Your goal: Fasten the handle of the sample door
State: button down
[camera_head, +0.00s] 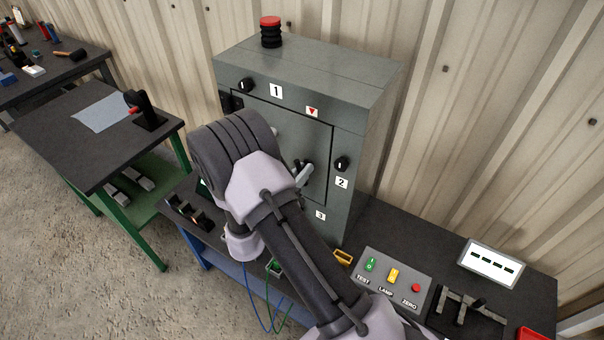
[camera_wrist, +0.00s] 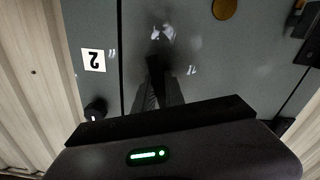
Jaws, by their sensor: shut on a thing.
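The grey sample door (camera_head: 290,130) lies flush in the front of the grey cabinet and looks closed. It also fills the middle of the wrist view (camera_wrist: 215,65). Its handle (camera_head: 305,175) shows as a small light grey lever near the door's right edge, partly covered by my arm. My gripper (camera_wrist: 158,65) reaches to the door face with its dark fingers close together, shut on the handle. The grip itself is dark and hard to make out, and the head view mostly hides the fingers. I cannot tell whether the handle is fully turned.
Knobs sit beside label 1 (camera_head: 276,92) and label 2 (camera_head: 341,183). A red-topped stack (camera_head: 270,32) stands on the cabinet. A control box (camera_head: 392,280) and a white display (camera_head: 490,263) are on the bench to the right. A side table (camera_head: 95,135) stands left.

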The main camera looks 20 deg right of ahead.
jog(key=m+b, duration=0.1)
jog(key=b, duration=0.1)
jog(key=m+b, duration=0.1)
jog(key=b, duration=0.1)
jog(key=m+b, duration=0.2)
jog(key=shift+f+b, duration=0.25)
jog(key=shift+b, duration=0.15)
jog(key=m+b, duration=0.2)
jog(key=b, duration=0.1)
jog(key=shift+r, duration=0.15)
jog(key=shift+r, duration=0.15)
jog(key=c, duration=1.4)
grip_release()
